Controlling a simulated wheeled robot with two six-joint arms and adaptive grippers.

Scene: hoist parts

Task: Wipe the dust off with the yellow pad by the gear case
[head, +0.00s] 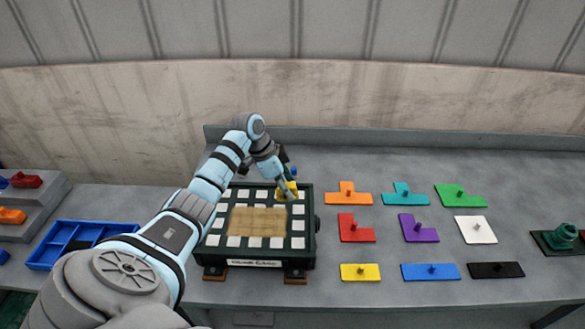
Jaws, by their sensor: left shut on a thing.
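The gear case (308,245) is a dark green box with rows of white squares on top. A tan, dusty-looking rectangular patch (258,221) covers the middle of its top. My left gripper (288,191) is over the case's far right corner, shut on the yellow pad (280,194). The gripper partly hides the pad. I cannot tell whether the pad touches the top. My right gripper is not in view.
Several coloured knobbed pieces, such as the red one (352,233), lie in rows to the right. A blue divided tray (45,257) is at the left, beside a grey stepped stand (45,205). A green part on a dark base (562,238) is at far right.

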